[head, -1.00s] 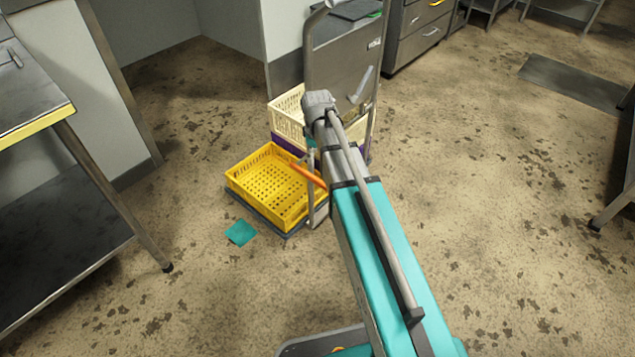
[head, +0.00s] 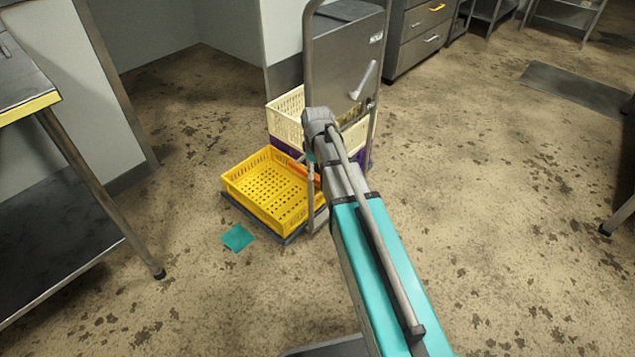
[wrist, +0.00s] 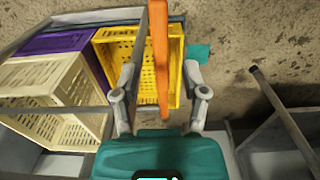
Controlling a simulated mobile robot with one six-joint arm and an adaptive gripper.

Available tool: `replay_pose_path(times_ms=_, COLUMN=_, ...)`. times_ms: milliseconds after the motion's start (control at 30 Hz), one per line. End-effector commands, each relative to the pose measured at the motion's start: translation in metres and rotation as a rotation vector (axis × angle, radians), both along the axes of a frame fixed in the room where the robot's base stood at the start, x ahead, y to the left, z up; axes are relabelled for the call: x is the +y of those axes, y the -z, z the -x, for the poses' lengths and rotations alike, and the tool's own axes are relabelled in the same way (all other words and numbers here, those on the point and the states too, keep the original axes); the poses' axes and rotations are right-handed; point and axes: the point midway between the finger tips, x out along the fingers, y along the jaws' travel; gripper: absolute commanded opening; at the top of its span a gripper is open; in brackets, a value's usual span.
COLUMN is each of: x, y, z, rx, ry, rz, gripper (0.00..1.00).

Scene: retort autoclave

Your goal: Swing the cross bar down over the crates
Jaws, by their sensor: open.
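The cross bar is orange. In the wrist view the orange bar (wrist: 159,45) runs between the two fingers of my gripper (wrist: 160,76), which is open around it; I cannot tell if either finger touches it. In the head view a short piece of the orange bar (head: 304,171) shows above the yellow crate, the rest hidden by my arm. The yellow crate (head: 243,196) sits low on the cart and is empty. Behind it a cream crate (head: 285,112) stands on a purple crate (head: 286,148); they also show in the wrist view as cream (wrist: 52,85) and purple (wrist: 62,44).
The crates stand by a tall metal cart frame (head: 309,60) with a steel panel (head: 345,60). A teal sheet (head: 237,238) lies on the floor. A steel table (head: 30,85) is at the left and drawers (head: 420,40) stand at the back.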

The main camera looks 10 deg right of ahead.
Motion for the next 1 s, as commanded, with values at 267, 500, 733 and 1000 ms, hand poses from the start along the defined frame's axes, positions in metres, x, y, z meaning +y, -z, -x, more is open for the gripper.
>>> replay_pose_path(times_ms=267, x=0.0, y=0.023, z=0.0, rx=0.0, ry=0.0, rz=0.0, gripper=0.57)
replay_pose_path(times_ms=500, x=0.0, y=0.031, z=0.0, rx=0.0, ry=0.0, rz=0.0, gripper=0.57)
replay_pose_path(times_ms=733, x=0.0, y=0.031, z=0.0, rx=0.0, ry=-0.001, rz=0.0, gripper=0.57)
replay_pose_path(times_ms=1000, x=0.0, y=0.031, z=0.0, rx=0.0, ry=-0.001, rz=0.0, gripper=0.4)
